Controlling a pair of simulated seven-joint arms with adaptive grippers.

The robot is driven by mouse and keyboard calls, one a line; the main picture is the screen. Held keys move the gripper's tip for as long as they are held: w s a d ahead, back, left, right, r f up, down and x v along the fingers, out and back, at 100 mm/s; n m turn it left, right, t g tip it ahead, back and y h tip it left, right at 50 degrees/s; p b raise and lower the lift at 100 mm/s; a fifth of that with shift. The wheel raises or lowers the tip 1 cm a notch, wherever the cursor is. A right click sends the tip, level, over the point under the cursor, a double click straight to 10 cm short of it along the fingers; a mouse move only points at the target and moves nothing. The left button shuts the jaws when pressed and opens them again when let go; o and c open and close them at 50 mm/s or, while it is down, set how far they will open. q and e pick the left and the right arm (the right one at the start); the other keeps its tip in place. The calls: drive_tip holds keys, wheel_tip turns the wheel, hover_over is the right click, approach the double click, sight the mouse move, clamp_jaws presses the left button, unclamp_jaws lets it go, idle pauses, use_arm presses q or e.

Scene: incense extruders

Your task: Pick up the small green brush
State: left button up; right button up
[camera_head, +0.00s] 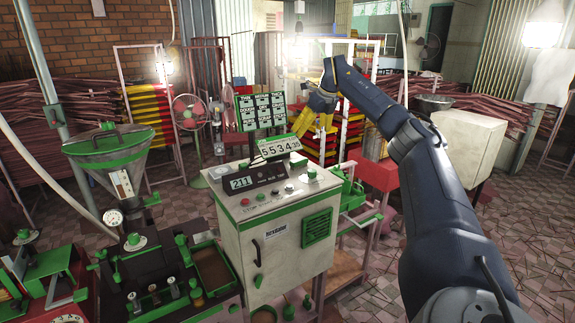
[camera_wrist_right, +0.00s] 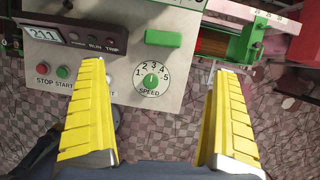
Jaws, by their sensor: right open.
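A small green block (camera_wrist_right: 163,39) lies on the pale top of the control cabinet in the right wrist view, above the speed dial. It may be the small green brush; I see no bristles and cannot be sure. My right gripper (camera_wrist_right: 161,68) is open, with its yellow fingers wide apart and nothing between them. The green block shows beyond the fingertips, between their lines, apart from them. In the head view my right gripper (camera_head: 314,124) hangs above and behind the cabinet. My left gripper is not in view.
The control cabinet (camera_head: 262,222) has a sloped panel with buttons and a speed dial (camera_wrist_right: 151,78). A counter box (camera_head: 279,147) stands on its top, before a green display board (camera_head: 262,109). Green machinery (camera_head: 352,190) stands at its right. A metal hopper (camera_head: 108,146) is at left.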

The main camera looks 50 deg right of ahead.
sight(300, 160)
drive_tip(key=x, duration=1.6)
drive_tip(key=shift+d+f, duration=0.35)
drive_tip(key=shift+f, duration=0.05)
drive_tip(key=c, duration=1.3)
drive_tip(key=shift+r, duration=0.15)
